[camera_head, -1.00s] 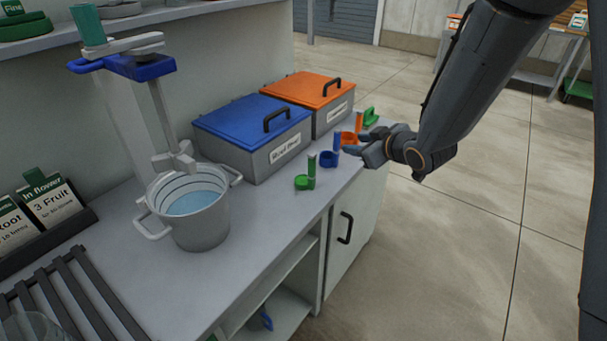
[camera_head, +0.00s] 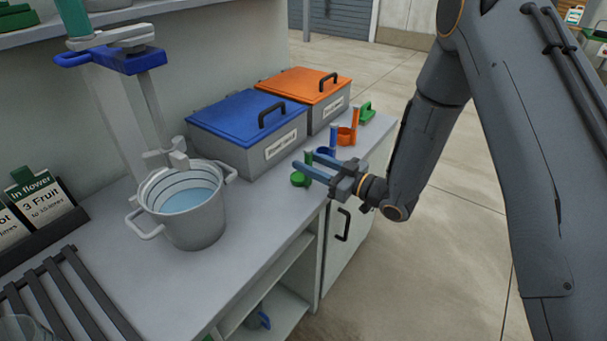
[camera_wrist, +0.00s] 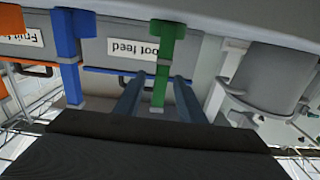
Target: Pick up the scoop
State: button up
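Three scoops with upright handles stand in a row along the counter's front: green (camera_head: 298,179), blue (camera_head: 325,152) and orange (camera_head: 346,136). My gripper (camera_head: 304,160) is open at the green scoop, its two blue-grey fingers pointing toward the counter. In the wrist view, which looks upside down, the green handle (camera_wrist: 166,66) shows between the spread fingers (camera_wrist: 156,88), nearer the right one. I cannot tell whether a finger touches it. The blue handle (camera_wrist: 70,62) stands left of the fingers there. The gripper partly hides the green and blue scoops in the head view.
Behind the scoops stand a blue-lidded box (camera_head: 245,125) and an orange-lidded box (camera_head: 303,94). A bucket of water (camera_head: 190,212) stands to the left under a blue-armed stand. A green-handled item (camera_head: 366,112) lies at the counter's far end.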

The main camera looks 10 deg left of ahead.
jog(key=p, duration=0.2)
send_over(295, 178)
jog(key=shift+s+f, duration=0.1)
jog(key=shift+c, duration=0.2)
grip_shut()
